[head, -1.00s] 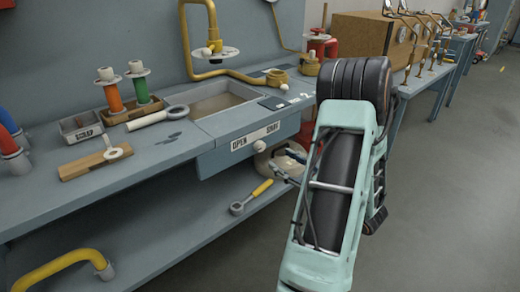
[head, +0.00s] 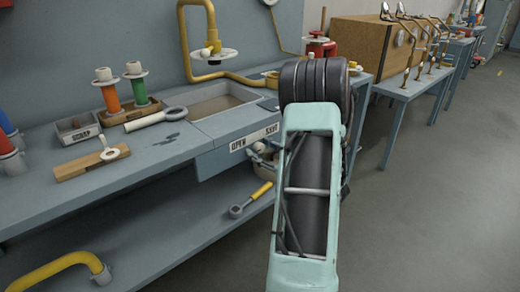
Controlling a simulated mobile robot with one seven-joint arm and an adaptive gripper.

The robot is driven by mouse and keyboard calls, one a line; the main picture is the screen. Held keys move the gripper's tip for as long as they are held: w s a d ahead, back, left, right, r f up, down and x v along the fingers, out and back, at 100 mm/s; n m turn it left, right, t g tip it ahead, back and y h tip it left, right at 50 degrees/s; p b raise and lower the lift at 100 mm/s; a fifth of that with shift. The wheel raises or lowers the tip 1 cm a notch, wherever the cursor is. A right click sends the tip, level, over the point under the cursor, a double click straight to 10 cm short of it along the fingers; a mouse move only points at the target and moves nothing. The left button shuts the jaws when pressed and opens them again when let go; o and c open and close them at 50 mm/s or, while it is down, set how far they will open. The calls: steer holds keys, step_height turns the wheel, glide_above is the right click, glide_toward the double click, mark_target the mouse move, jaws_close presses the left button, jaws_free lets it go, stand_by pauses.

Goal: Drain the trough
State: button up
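The trough (head: 218,104) is a rectangular basin sunk into the grey bench top, brownish inside; I cannot tell how much liquid it holds. A plate reading OPEN and SHUT (head: 254,137) is on the bench front below it. A small pale knob (head: 259,147) shows just under the plate. My gripper (head: 265,158) seems to be the small grey parts below the plate, beside the pale container there. My own arm hides most of it, so its fingers and any contact are unclear.
A yellow-handled tool (head: 250,198) lies on the lower shelf, with a yellow bent pipe (head: 60,268) at left. Floor is clear at right.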

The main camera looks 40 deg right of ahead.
steer(key=c, duration=1.1)
steer(key=shift+c, duration=0.2)
steer(key=m+p, duration=0.3)
steer(key=m, duration=0.2)
steer(key=shift+r+p, duration=0.1)
steer(key=shift+p, duration=0.2)
steer(key=shift+m+p, duration=1.2)
steer(key=shift+m, duration=0.4)
steer(key=shift+f, duration=0.2)
steer(key=o, duration=1.2)
steer(key=shift+c, duration=0.2)
